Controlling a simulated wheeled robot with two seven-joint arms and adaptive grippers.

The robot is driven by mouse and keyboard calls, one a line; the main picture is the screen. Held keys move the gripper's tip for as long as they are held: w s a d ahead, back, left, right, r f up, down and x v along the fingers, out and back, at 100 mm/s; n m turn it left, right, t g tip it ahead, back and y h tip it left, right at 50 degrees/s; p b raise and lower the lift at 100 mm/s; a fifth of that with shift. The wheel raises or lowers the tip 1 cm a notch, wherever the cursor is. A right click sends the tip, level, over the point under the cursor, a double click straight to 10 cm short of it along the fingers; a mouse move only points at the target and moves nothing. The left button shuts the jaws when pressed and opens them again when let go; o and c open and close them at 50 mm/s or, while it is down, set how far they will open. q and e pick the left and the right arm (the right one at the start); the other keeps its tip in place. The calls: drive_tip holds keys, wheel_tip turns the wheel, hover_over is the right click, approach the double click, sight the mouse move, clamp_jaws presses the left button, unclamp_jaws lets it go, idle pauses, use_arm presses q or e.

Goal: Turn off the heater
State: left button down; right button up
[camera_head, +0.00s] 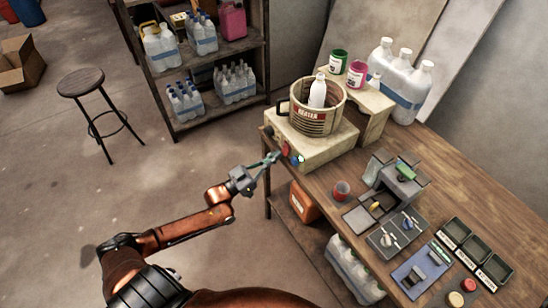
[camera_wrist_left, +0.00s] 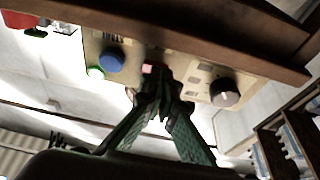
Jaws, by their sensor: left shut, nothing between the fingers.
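The heater is a beige box (camera_head: 318,150) at the left corner of the wooden table. A ribbed vat (camera_head: 312,122) with a red label stands on it, with a white bottle (camera_head: 318,92) inside. The front panel shows a red part (camera_head: 286,147) and a blue knob (camera_head: 294,161). In the left wrist view the panel shows the blue knob (camera_wrist_left: 111,60), a green button (camera_wrist_left: 95,72), a small red part (camera_wrist_left: 149,70) and a grey knob (camera_wrist_left: 225,92). My left gripper (camera_head: 275,157) is shut and empty, its tips close to the small red part; contact is unclear.
A small stand with green (camera_head: 338,62) and pink (camera_head: 356,74) cans is behind the heater. A stool (camera_head: 82,82) and bottle shelf are left; floor between is clear.

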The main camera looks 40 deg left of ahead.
use_arm(q)
drive_tip(key=w+f+t+h+b, duration=0.1)
drive_tip(key=t+b, duration=0.1)
drive_tip(key=b, duration=0.1)
drive_tip(key=shift+w+d+f+b, duration=0.15)
drive_tip(key=shift+d+f+b, duration=0.05)
drive_tip(key=shift+b, duration=0.2)
drive_tip(key=shift+w+d+t+b, duration=0.1)
drive_tip(key=shift+t+b, duration=0.5)
drive_tip(key=shift+b, duration=0.4)
use_arm(e)
drive_tip(key=w+f, duration=0.3)
drive_tip(key=w, duration=0.2)
drive_tip(key=shift+w+a, duration=0.15)
drive_tip(key=shift+a, duration=0.25)
